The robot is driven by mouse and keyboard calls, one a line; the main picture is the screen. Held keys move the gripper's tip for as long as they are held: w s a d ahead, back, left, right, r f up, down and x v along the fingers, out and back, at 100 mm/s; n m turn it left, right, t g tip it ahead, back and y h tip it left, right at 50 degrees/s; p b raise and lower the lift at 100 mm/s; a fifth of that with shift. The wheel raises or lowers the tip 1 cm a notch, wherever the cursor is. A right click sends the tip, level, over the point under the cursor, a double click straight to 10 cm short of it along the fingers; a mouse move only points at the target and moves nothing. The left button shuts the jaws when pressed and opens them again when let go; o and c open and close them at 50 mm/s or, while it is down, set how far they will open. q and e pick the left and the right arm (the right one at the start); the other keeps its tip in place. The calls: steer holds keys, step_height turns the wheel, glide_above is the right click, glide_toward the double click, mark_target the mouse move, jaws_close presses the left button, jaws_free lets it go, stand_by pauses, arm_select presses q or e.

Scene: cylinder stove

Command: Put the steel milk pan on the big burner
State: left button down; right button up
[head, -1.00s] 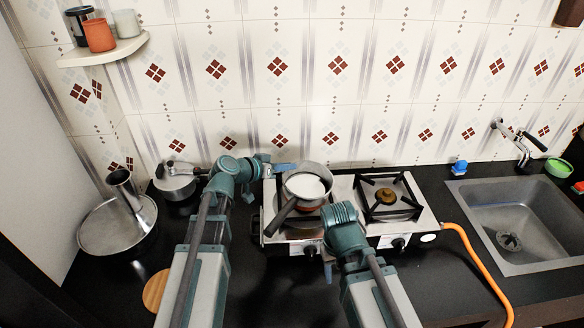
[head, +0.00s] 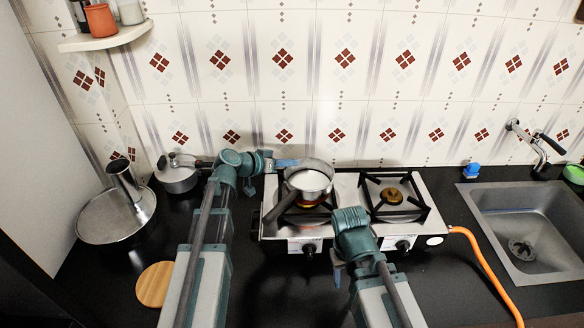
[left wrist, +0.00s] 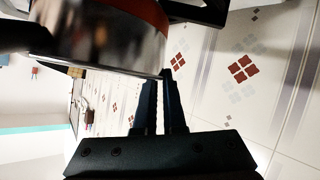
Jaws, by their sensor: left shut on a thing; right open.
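The steel milk pan (head: 312,182), with a pale inside and a dark handle toward the front left, is over the left burner (head: 318,207) of the stove. A brass-coloured part of that burner shows just below it; I cannot tell whether the pan touches the grate. My left gripper (head: 290,164) is shut on the pan's rim at its back left. In the left wrist view its fingers (left wrist: 160,98) meet the edge of the shiny pan wall (left wrist: 110,40). My right gripper (head: 339,274) is open in front of the stove, mostly hidden by its own wrist.
The right burner (head: 394,196) is bare. The sink (head: 530,225) and orange hose (head: 478,262) are at the right.

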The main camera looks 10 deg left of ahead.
arm_select(q)
steer(key=shift+a+r, duration=0.1)
steer(key=c, duration=1)
jaws_free()
steer(key=shift+s, duration=0.1)
steer(key=p+v, duration=0.5)
steer(key=v, duration=0.7)
